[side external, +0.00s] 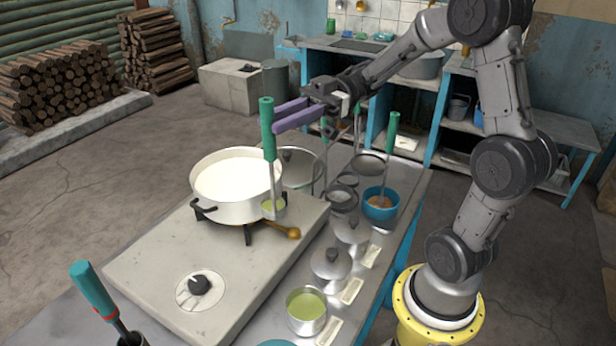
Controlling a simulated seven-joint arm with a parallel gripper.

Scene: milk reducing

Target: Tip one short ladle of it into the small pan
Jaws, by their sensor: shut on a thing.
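My gripper (276,120) has long purple fingers and is shut on the green handle of a ladle (267,144). The ladle hangs upright at the right side of a wide pan of white milk (229,181). Its small cup (273,207) shows in front of the pan's right wall, with something greenish in it. I cannot tell whether the cup touches the wall. A small steel pan (306,321) with pale green liquid stands at the front; I cannot tell if it is the task's small pan.
The milk pan stands on a grey stove block (150,262) with a knob (199,285). Lidded pots (331,262), a blue bowl (381,208) with brown contents and another green-handled tool (392,135) crowd the right. A teal-handled tool (93,290) stands at front left.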

